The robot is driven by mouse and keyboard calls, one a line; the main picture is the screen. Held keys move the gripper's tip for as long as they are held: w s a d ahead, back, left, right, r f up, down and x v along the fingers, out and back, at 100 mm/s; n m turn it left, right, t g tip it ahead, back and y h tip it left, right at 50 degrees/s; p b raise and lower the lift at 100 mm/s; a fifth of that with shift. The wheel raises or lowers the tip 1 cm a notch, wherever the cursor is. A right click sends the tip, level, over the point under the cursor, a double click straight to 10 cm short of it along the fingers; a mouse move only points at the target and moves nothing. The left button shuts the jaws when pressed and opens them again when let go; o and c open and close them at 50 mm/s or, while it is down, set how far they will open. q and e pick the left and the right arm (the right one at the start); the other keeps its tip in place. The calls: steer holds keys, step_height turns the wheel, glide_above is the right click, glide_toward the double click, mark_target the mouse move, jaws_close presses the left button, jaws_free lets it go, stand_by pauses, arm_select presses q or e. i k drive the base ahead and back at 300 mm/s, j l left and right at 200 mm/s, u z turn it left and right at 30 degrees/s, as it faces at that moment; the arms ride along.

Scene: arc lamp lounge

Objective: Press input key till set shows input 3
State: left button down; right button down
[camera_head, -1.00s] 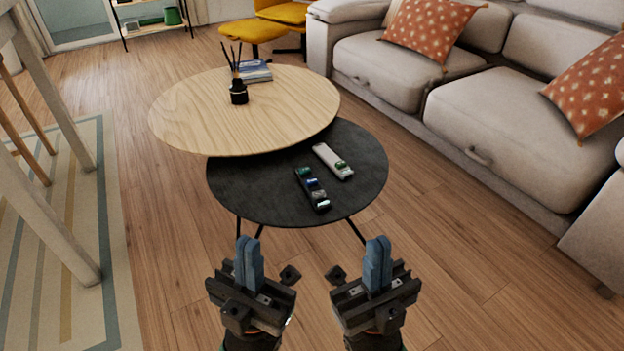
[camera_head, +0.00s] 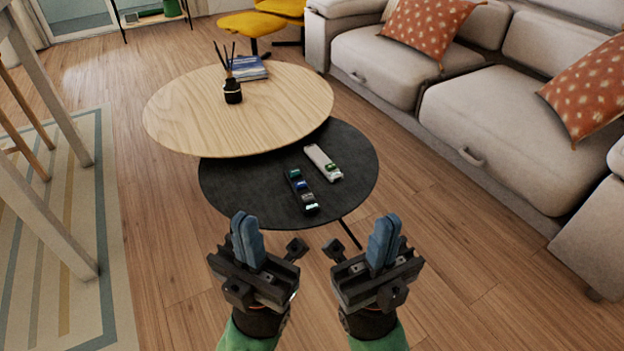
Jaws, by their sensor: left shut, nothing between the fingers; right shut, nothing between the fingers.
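A black remote (camera_head: 302,191) with several coloured keys lies on the low dark round table (camera_head: 240,190). A white remote (camera_head: 323,163) with a green key or patch lies beside it, to the right and a little further back. The key labels are too small to read. No set or screen showing an input is in view. My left gripper (camera_head: 243,218) is shut and empty, in front of the dark table's near edge. My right gripper (camera_head: 388,222) is shut and empty, further right and also in front of the table. Neither touches a remote.
A higher pale wooden round table (camera_head: 190,125) overlaps the dark one and carries a black reed diffuser (camera_head: 232,92) and books (camera_head: 250,68). A grey sofa (camera_head: 500,130) with orange cushions stands at the right. White furniture legs (camera_head: 40,215) stand at the left.

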mark_target(302, 185)
steer(key=i+l, duration=0.15)
steer(key=l, duration=0.25)
steer(key=i+l, duration=0.1)
steer(key=l, duration=0.3)
steer(key=i+l, duration=0.15)
steer(key=l, duration=0.2)
steer(key=i+l, duration=0.15)
steer(key=l, duration=0.25)
steer(key=u, duration=1.55)
